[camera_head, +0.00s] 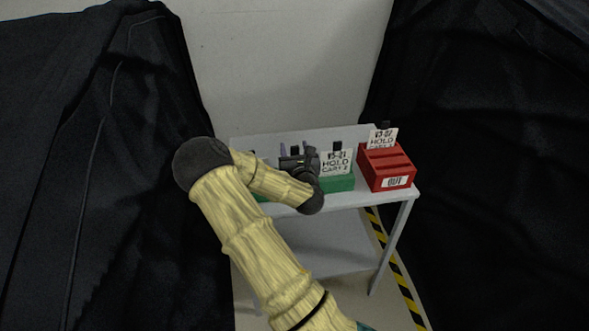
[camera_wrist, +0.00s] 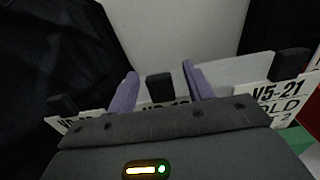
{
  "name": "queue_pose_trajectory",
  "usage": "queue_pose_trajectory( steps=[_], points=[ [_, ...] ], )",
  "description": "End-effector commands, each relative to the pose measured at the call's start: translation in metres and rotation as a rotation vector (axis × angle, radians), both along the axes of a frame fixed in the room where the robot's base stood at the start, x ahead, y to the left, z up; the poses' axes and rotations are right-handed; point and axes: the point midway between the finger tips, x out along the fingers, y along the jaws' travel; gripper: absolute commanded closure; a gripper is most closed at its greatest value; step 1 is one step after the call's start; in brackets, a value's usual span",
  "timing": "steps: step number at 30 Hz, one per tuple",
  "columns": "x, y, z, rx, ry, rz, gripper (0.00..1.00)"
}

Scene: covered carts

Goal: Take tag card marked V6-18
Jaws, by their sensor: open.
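My gripper (camera_wrist: 161,85) is open, with its two purple fingers on either side of the black tab (camera_wrist: 160,86) of a middle tag card. That card's printed line (camera_wrist: 168,104) is mostly hidden behind my gripper body, so I cannot read it fully. Whether the fingers touch the tab is not clear. In the head view my gripper (camera_head: 296,150) is over the green rack (camera_head: 338,184) and hides the middle card.
A card marked V5-21 (camera_wrist: 280,92) is close on the right; it also shows in the head view (camera_head: 336,162). Another card (camera_wrist: 75,123) is on the left. A red box marked OUT (camera_head: 388,168) holds a HOLD card (camera_head: 382,139). Black covers hang on both sides.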

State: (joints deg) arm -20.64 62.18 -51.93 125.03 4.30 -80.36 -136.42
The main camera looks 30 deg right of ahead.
Motion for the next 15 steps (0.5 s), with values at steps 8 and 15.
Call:
queue_pose_trajectory(
  steps=[8,15],
  points=[
    [-0.0004,0.0001,-0.0002,0.0,0.0,0.0,0.49],
    [-0.0004,0.0002,-0.0002,0.0,0.0,0.0,0.73]
  ],
)
